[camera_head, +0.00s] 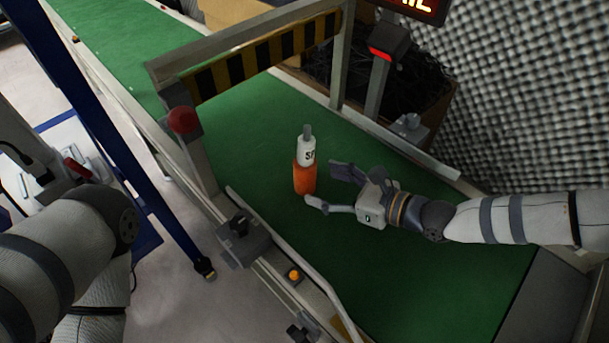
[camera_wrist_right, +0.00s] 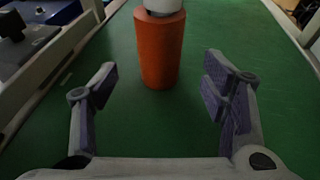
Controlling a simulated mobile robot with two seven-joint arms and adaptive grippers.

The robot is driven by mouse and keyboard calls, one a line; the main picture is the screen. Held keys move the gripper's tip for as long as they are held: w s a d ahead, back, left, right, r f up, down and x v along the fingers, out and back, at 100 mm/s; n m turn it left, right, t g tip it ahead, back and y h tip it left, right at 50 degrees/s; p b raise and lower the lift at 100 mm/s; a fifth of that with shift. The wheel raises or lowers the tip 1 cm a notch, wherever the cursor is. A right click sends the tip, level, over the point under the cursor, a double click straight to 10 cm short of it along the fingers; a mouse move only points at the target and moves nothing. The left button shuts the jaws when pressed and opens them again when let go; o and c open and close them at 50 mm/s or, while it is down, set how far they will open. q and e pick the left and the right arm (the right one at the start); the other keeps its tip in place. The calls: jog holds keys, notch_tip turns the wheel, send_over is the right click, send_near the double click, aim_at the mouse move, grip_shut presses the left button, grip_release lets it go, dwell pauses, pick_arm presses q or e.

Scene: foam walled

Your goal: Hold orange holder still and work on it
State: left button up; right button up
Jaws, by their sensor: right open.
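The orange holder (camera_head: 304,179) stands upright on the green conveyor belt. A white bottle-like piece (camera_head: 307,151) with dark lettering and a grey tip sits in its top. In the right wrist view the orange holder (camera_wrist_right: 160,50) is ahead of the fingers, roughly centred between them, with the white piece (camera_wrist_right: 163,5) cut off by the top edge. My right gripper (camera_head: 325,186) is open and empty, just right of the holder, with its fingers pointing at it; its fingers also show in the right wrist view (camera_wrist_right: 162,88). My left arm is at the left edge, and its gripper cannot be made out.
The belt (camera_head: 400,285) is clear around the holder. A yellow-and-black striped barrier (camera_head: 262,56) crosses it behind. Metal rails edge the belt, and a grey foam wall (camera_head: 530,90) stands at the right.

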aim_at(314, 181)
jog(key=b+x, duration=0.1)
jog(key=x, duration=0.3)
jog(key=shift+w+a+f, duration=0.2)
jog(key=shift+w+a, duration=0.05)
jog(key=shift+a, duration=0.05)
jog(key=shift+c, duration=0.6)
jog(key=c, duration=0.9)
jog(key=shift+c, duration=0.2)
